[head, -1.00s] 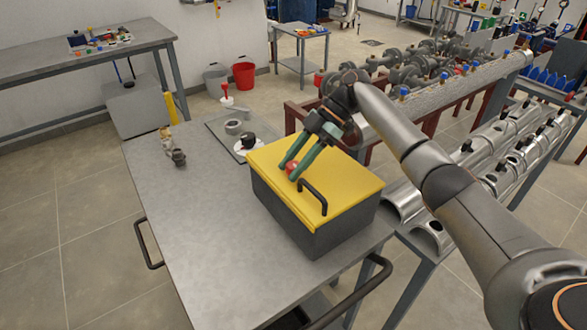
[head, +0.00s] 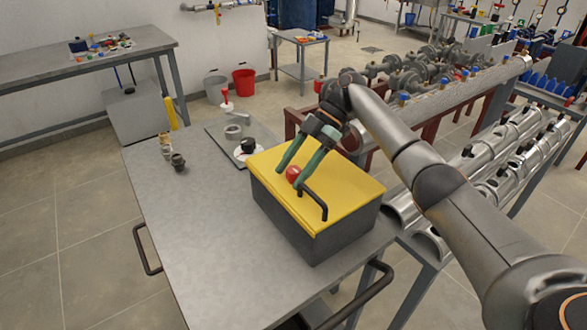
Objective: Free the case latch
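The case (head: 310,236) is a dark grey box with a yellow lid (head: 345,185), standing closed on the grey cart top. A round red knob (head: 293,174), seemingly the latch, sits on the lid near a black bar handle (head: 313,202). My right gripper (head: 290,179) has its green fingers pointing down at the lid. The fingers are apart, with the red knob showing between them. I cannot tell whether either finger touches the knob. My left gripper is out of view.
A pipe rack (head: 440,95) stands to the right.

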